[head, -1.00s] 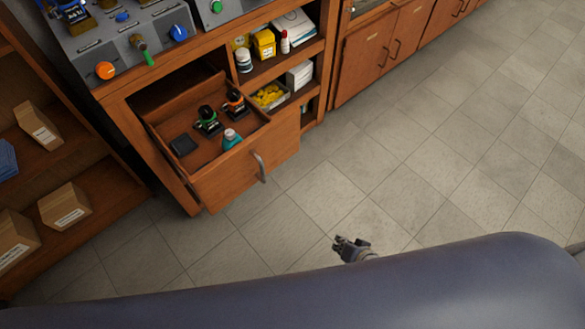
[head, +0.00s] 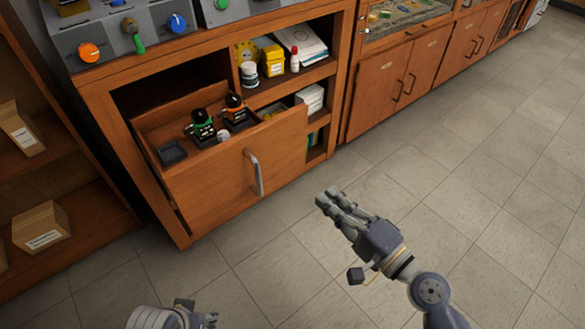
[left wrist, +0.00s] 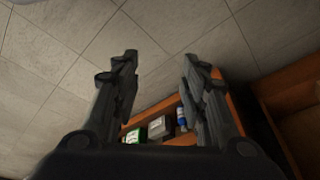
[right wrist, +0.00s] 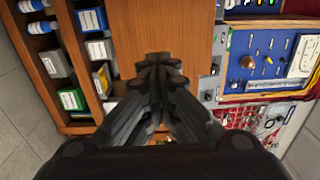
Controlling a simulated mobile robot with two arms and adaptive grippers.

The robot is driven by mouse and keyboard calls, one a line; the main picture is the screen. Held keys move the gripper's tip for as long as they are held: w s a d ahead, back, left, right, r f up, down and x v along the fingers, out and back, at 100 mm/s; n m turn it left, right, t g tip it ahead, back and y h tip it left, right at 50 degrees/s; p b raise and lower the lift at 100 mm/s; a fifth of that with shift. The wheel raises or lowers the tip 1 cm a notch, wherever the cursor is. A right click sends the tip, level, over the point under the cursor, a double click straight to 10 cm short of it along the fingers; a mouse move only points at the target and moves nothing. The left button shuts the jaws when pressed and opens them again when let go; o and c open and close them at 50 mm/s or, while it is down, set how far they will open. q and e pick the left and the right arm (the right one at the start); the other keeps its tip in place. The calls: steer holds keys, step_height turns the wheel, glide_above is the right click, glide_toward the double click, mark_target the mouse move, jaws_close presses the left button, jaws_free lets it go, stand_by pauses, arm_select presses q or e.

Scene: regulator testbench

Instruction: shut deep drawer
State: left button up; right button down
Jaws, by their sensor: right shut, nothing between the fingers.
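The deep drawer (head: 212,185) stands pulled out of the wooden bench in the head view, with an upright metal handle (head: 254,172) on its front. In it are a green-and-black device (head: 202,130), an orange-and-black device (head: 236,110) and a dark square tray (head: 172,152). My right gripper (head: 328,198) is shut and empty, right of the drawer front and apart from the handle; its fingers are together in the right wrist view (right wrist: 162,62). My left gripper (head: 204,312) is partly cut off at the bottom edge, below the drawer. Its fingers are apart and empty in the left wrist view (left wrist: 160,65).
Open shelves with a yellow container (head: 272,60) and white boxes (head: 310,98) adjoin the drawer on the right. A shelf unit with cardboard boxes (head: 40,228) stands at the left. Closed cabinets (head: 390,85) run along the back. The tiled floor in front is clear.

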steer(key=p, duration=0.2)
glide_toward(282, 155)
steer(key=x, duration=0.6)
arm_select(q)
step_height(282, 155, down, 7)
arm_select(e)
steer(key=shift+w+a, duration=0.35)
arm_select(q)
steer(key=shift+w+d+r, duration=0.1)
